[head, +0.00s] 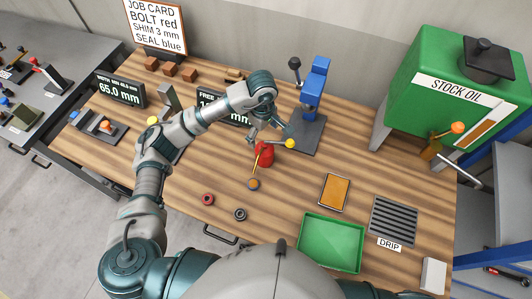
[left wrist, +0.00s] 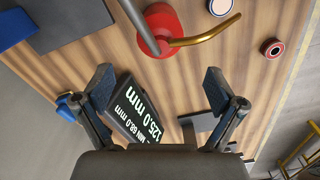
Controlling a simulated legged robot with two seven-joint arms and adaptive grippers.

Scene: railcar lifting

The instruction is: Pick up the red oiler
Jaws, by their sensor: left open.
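The red oiler (head: 265,156) stands on the wooden bench top, near its middle, with a thin brass spout toward the front. In the left wrist view the red oiler (left wrist: 168,22) is at the top edge, partly cut off, with its curved spout pointing right. My left gripper (head: 264,132) is just above and behind the oiler in the head view. In the left wrist view its fingers (left wrist: 157,87) are spread apart with nothing between them, and the oiler lies beyond the tips. My right gripper is not in view.
A blue press (head: 314,88) stands close behind, right of the oiler, with a yellow lever ball (head: 290,143) beside the oiler. A black display (left wrist: 140,112) is below my fingers. A green tray (head: 331,217), an orange-topped pad (head: 334,193) and small rings (head: 207,199) lie nearer the front.

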